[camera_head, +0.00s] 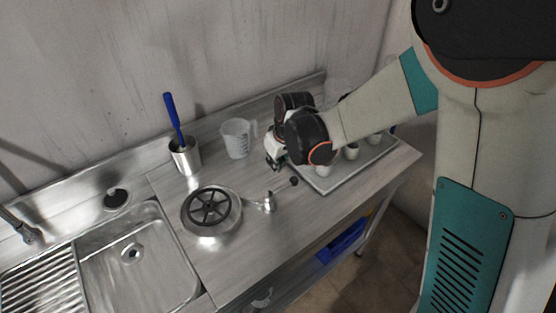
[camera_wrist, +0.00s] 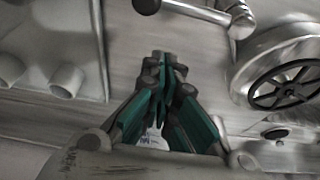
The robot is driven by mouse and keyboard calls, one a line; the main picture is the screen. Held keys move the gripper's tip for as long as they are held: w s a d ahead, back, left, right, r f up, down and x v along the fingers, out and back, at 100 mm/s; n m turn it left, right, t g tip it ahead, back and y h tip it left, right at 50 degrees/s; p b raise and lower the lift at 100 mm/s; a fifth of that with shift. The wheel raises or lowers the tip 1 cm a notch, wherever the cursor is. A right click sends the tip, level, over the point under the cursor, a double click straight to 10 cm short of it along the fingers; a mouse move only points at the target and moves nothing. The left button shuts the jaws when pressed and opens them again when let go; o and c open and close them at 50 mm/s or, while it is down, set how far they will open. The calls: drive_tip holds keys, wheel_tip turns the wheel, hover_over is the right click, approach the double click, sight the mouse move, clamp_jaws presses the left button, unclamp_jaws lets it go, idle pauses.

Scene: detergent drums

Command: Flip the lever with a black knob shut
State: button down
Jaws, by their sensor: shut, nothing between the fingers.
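The lever with a black knob (camera_head: 294,181) sits on the steel counter beside a round metal fitting, its metal pivot (camera_head: 269,201) nearer the fitting. In the wrist view the black knob (camera_wrist: 146,5) is at the top edge, and the lever's rod (camera_wrist: 195,11) runs right to its pivot. My gripper (camera_head: 271,165) is just behind and left of the knob in the head view. In the wrist view my gripper (camera_wrist: 163,62) has its fingers together and empty, apart from the lever. The height of the fingertips above the counter is unclear.
A black handwheel (camera_head: 210,206) tops the metal fitting. A pale tray (camera_head: 336,181) with white cups lies right of my gripper. A clear measuring jug (camera_head: 237,139) and a metal pot (camera_head: 185,156) with a blue-handled tool stand behind. The sink (camera_head: 140,265) is at left.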

sight(281, 188)
drive_tip(key=x, duration=0.3)
drive_tip(key=shift+b, duration=0.4)
drive_tip(key=shift+s+d, duration=0.2)
drive_tip(key=shift+s, duration=0.05)
drive_tip(key=shift+s+d+r+b, duration=0.2)
drive_tip(key=shift+s+d, duration=0.25)
drive_tip(key=shift+s, duration=0.25)
drive_tip(key=shift+s+d+r+b, duration=0.2)
drive_tip(key=shift+s+d, duration=0.25)
drive_tip(key=shift+s, duration=0.3)
